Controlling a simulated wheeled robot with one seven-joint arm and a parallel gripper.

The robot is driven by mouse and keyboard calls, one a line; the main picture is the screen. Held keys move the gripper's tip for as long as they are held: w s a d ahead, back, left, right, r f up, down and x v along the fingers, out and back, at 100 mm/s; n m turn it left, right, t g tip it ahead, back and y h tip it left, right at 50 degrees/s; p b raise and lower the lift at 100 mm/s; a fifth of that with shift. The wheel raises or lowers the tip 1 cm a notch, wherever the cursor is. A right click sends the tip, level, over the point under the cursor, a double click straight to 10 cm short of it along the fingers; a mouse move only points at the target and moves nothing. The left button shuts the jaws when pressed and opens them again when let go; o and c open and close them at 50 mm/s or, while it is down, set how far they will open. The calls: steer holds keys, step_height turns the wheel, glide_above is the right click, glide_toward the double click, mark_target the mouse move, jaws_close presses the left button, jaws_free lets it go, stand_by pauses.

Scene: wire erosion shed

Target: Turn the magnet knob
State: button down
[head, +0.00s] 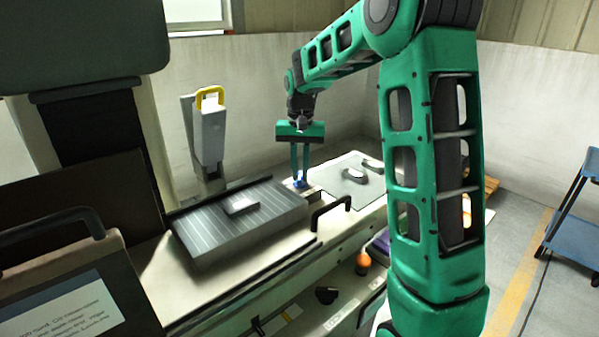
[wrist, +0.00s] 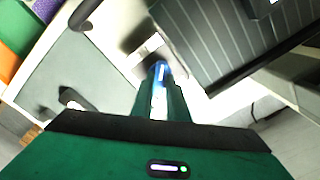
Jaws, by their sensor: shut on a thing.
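The magnet chuck (head: 265,228) is a dark grey striped plate on the pale machine bed, with a small grey block (head: 241,205) on top. It also fills the upper right of the wrist view (wrist: 215,40). My gripper (head: 300,182) points down at the chuck's far right end. Its green fingers are closed on the magnet knob, which is mostly hidden between the tips. Blue shows at the fingertips in both views, and in the wrist view my gripper (wrist: 160,72) meets a pale block (wrist: 148,48) beside the chuck. The knob's angle cannot be told.
A black handle (head: 331,209) stands up at the bed's front edge, close right of the gripper. A grey mat (head: 335,185) with small items lies to the right. A white upright unit with a yellow handle (head: 209,96) stands behind the chuck. A blue cart (head: 577,238) is far right.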

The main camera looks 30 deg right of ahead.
mark_target(299, 175)
steer(key=shift+w+a+r, duration=0.15)
steer(key=shift+w, duration=0.05)
steer(key=c, duration=1.8)
jaws_free()
steer(key=shift+c, duration=0.2)
steer(key=shift+o, duration=0.6)
steer(key=shift+s, duration=0.1)
step_height(299, 175, up, 11)
steer(key=shift+f, duration=0.2)
